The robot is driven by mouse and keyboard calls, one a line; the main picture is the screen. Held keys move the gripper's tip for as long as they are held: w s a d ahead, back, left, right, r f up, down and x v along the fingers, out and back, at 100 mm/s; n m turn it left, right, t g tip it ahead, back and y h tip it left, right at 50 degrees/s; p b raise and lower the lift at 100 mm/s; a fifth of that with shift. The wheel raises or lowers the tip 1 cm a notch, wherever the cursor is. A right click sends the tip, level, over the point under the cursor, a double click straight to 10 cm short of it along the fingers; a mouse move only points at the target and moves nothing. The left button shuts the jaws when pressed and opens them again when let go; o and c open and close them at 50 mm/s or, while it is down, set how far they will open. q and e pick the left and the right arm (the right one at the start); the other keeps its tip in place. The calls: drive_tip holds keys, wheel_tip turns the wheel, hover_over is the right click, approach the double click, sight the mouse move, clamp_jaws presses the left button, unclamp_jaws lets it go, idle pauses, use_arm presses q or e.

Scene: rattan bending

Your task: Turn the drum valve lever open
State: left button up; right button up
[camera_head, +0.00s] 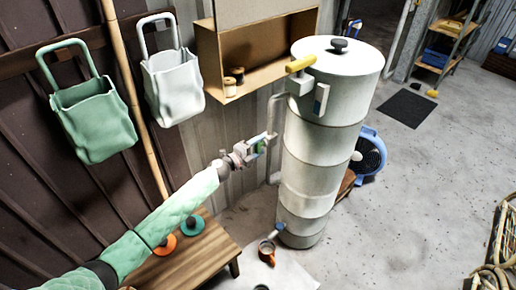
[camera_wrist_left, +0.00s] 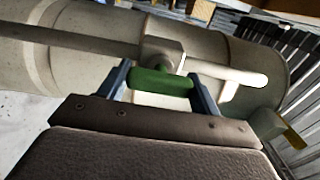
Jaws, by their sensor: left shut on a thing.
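The tall cream drum (camera_head: 320,150) stands upright right of centre in the head view, with a thin pipe (camera_head: 272,112) along its left side. My left gripper (camera_head: 262,145) reaches in from the left at that pipe. In the wrist view the green lever (camera_wrist_left: 160,79) lies crosswise between the two fingers of my left gripper (camera_wrist_left: 165,82), which is shut on it. The valve body (camera_wrist_left: 163,55) is just beyond the lever, on the pipe. The drum (camera_wrist_left: 42,75) fills the background there. In the head view the fingers hide most of the lever. My right gripper is not in view.
A yellow handle (camera_head: 300,64) sticks out near the drum's top. A low wooden table (camera_head: 190,262) stands below my left arm. A green bag (camera_head: 92,120) and white bag (camera_head: 173,85) hang on the wall. A blue fan (camera_head: 370,152) is behind the drum. The floor to the right is mostly clear.

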sight(256, 149)
use_arm(q)
drive_tip(key=shift+s+f, duration=0.1)
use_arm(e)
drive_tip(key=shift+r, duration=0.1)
use_arm(q)
drive_tip(key=o, duration=1)
drive_tip(key=shift+s+a, duration=0.15)
drive_tip(key=shift+a, duration=0.05)
drive_tip(key=b+v, duration=0.2)
drive_tip(key=v, duration=0.4)
drive_tip(key=shift+s+a, duration=0.45)
drive_tip(key=shift+s, duration=0.05)
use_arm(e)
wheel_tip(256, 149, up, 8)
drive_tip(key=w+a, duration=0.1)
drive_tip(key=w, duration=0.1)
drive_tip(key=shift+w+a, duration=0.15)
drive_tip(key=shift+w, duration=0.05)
